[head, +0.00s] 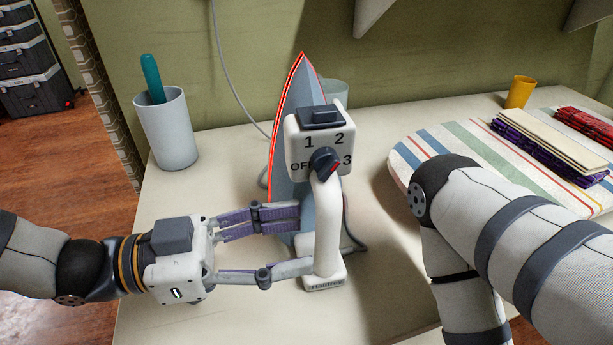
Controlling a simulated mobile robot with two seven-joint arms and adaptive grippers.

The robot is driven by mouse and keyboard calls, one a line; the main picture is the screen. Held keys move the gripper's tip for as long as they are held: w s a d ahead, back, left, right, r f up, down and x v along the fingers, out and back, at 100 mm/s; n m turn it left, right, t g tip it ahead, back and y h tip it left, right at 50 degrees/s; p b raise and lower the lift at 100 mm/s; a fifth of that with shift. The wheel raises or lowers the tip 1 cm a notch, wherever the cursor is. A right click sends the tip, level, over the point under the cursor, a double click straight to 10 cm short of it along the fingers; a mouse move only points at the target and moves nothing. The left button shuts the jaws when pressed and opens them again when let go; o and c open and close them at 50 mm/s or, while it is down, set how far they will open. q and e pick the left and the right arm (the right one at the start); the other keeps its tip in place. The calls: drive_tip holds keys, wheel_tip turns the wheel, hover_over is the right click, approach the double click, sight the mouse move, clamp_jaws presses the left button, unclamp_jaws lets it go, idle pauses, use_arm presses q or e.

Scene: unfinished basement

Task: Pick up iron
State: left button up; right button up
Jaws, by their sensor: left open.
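The iron (327,222) stands upright on the table, white and blue-grey with a red edge along its soleplate. Its dial, marked OFF, 1, 2 and 3, faces me, and its white handle runs down below the dial. My left gripper (303,243) comes in from the left, low beside the handle. Its two fingers are apart and their tips reach to the handle area, one higher and behind, one lower. I cannot tell whether they touch the iron. My right arm shows at the right, but its gripper is not in view.
A pale cup (167,130) with a teal handle sticking out stands at the left on the table (160,235). A striped ironing board (420,150) with folded cloths (550,147) and a yellow cup (520,92) are at the right. A grey cord hangs behind the iron.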

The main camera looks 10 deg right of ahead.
sight(330, 230)
use_arm(q)
drive_tip(key=d, duration=0.4)
drive_tip(key=d+b, duration=0.1)
drive_tip(key=shift+w+d+f, duration=0.15)
drive_tip(key=shift+d+f, duration=0.2)
drive_tip(key=shift+d, duration=0.05)
drive_tip(key=shift+a, duration=0.1)
clamp_jaws()
drive_tip(key=shift+r, duration=0.25)
